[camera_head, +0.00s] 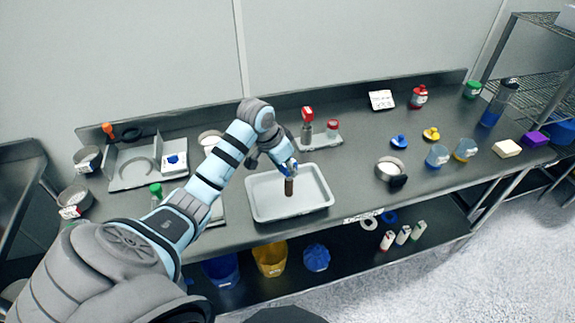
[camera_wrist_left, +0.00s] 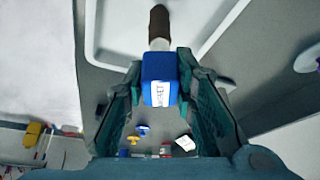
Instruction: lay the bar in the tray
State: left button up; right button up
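The bar has a blue block with a white label (camera_wrist_left: 158,70), a pale collar and a brown end (camera_head: 289,188). In the left wrist view the blue block sits between the fingers of my left gripper (camera_wrist_left: 160,75), which is shut on it. The head view shows my left gripper (camera_head: 287,166) over the white tray (camera_head: 322,180), with the brown end pointing down. I cannot tell whether that end touches the tray floor. The tray is otherwise empty as far as I see. My right gripper is not in view.
A grey stand with a red-topped item (camera_head: 308,114) is behind the tray. A round ring-like item (camera_head: 391,168) lies to its right, and a green-capped container (camera_head: 155,190) to its left. Bench space just right of the tray is clear.

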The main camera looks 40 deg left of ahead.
pick_arm(q)
jog(key=o, duration=0.5)
jog(key=shift+c, duration=0.2)
jog(key=shift+r, duration=0.1)
jog(key=v, duration=1.2)
jog(key=shift+r+p, duration=0.15)
jog(key=shift+p, duration=0.2)
